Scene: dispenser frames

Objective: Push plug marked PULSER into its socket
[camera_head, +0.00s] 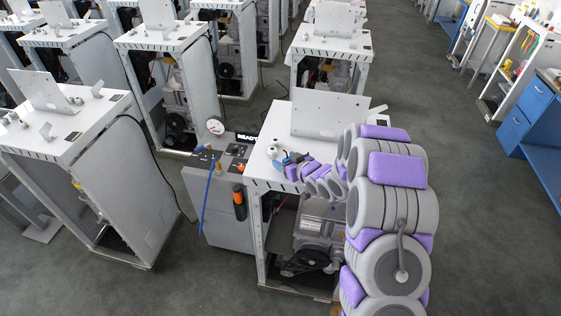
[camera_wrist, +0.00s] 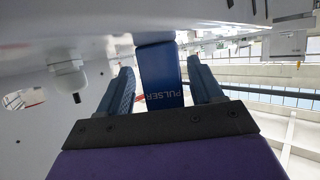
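The blue plug marked PULSER (camera_wrist: 162,80) is between the two blue fingers of my gripper (camera_wrist: 160,72) in the wrist view. Its lettering faces the camera. Narrow light gaps seem to show between the plug and each finger, so the fingers look apart around it. In the head view my gripper (camera_head: 284,157) is at the left front part of the white bench top (camera_head: 268,174), beside a small white round fitting (camera_head: 272,148). The plug is too small to make out there. Its front end and the socket cannot be told in either view.
A white upright panel (camera_head: 328,115) stands at the back of the bench top. A grey cabinet with a READY display (camera_head: 246,137) and a hanging blue cable (camera_head: 208,195) is to the left. Another white bench (camera_head: 60,135) stands farther left. Grey floor is clear at right.

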